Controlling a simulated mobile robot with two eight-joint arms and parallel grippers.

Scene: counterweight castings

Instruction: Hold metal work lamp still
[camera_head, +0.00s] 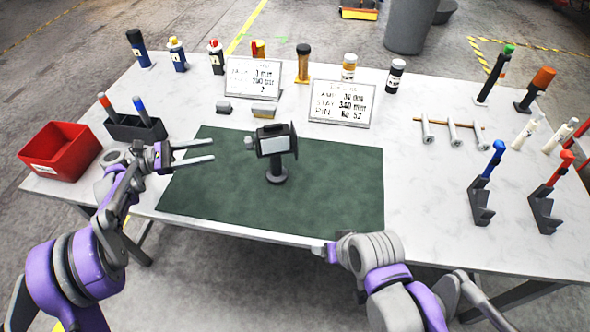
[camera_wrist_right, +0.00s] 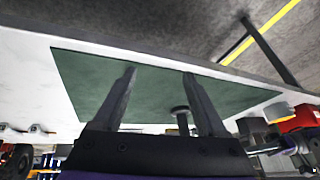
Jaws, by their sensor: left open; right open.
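The metal work lamp (camera_head: 272,143), dark with a pale front panel, stands upright on a round base near the middle of the green mat (camera_head: 340,200). My left gripper (camera_head: 212,151) is open and empty, left of the lamp and apart from it, its fingers pointing toward it over the mat's left part. My right gripper (camera_wrist_right: 159,76) is open and empty in the right wrist view; in the head view it is at the table's front edge, mostly hidden by its own wrist. The lamp's base and stem (camera_wrist_right: 181,113) show between and beyond its fingers.
A red bin (camera_head: 62,150) and a dark holder with two markers (camera_head: 135,127) stand at the left. Two sign boards (camera_head: 342,103), small blocks and several bottles line the back. Metal rods on a rack (camera_head: 452,131) and upright tools (camera_head: 485,185) stand right. The mat around the lamp is clear.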

